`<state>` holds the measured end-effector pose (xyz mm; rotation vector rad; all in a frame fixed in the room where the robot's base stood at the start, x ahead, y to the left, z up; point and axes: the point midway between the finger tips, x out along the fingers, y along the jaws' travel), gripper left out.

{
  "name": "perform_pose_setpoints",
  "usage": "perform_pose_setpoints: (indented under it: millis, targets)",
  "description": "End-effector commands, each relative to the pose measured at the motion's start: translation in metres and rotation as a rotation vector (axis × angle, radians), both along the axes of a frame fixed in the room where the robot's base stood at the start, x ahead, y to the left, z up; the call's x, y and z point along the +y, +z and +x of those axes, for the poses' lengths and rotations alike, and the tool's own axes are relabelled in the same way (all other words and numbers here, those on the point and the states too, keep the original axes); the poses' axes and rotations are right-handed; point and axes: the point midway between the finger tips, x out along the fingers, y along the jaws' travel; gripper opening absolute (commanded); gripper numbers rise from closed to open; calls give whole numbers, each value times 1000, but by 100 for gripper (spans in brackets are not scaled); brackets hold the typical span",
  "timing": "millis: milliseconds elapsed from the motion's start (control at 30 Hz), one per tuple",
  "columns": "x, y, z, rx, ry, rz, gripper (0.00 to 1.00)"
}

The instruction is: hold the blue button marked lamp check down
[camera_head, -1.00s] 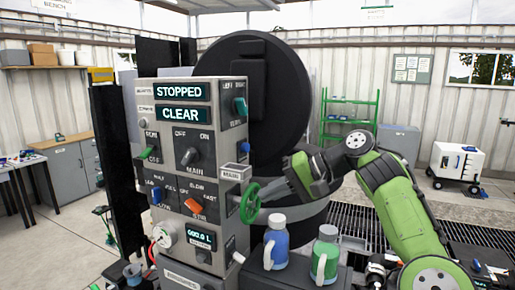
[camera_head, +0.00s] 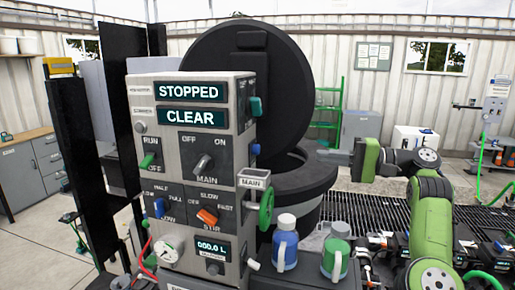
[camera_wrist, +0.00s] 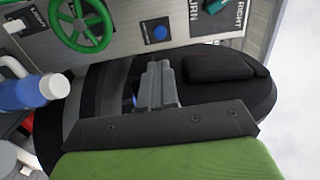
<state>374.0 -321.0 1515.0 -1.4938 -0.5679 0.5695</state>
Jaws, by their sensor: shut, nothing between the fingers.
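A green handwheel (camera_head: 266,208) and a teal knob (camera_head: 255,106) stick out from the same panel side. A blue bottle (camera_head: 285,247) and a green bottle (camera_head: 335,256) stand below. A big black round lid (camera_head: 248,85) rises behind the panel.

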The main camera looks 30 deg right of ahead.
Motion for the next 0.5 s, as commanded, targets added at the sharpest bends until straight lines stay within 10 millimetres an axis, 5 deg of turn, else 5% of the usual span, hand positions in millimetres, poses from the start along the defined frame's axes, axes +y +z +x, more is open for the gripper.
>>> perform_pose_setpoints:
  millis: [267,500]
  targets:
    - [2,-1,2,1,1,-2,0]
    - [29,-4,31,2,5,-4,0]
